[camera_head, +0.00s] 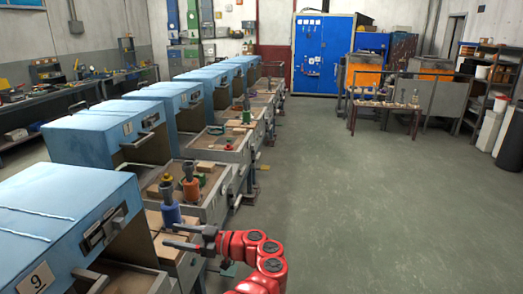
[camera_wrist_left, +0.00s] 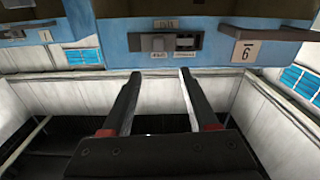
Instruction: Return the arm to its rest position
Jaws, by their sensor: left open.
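My red left arm (camera_head: 262,262) comes in at the bottom middle of the head view. Its left gripper (camera_head: 170,236) is open, with the two dark fingers pointing left beside the nearer workbenches. In the left wrist view the gripper (camera_wrist_left: 158,76) shows its two fingers apart with nothing between them. Beyond the fingertips there is a blue box front with a dark latch panel (camera_wrist_left: 165,43) and a plate marked 6 (camera_wrist_left: 246,52). My right gripper does not show in either view.
A row of blue boxes (camera_head: 85,140) on benches runs along the left. Open grey floor (camera_head: 370,200) lies to the right. A small table (camera_head: 385,106) and a blue cabinet (camera_head: 322,55) stand at the back.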

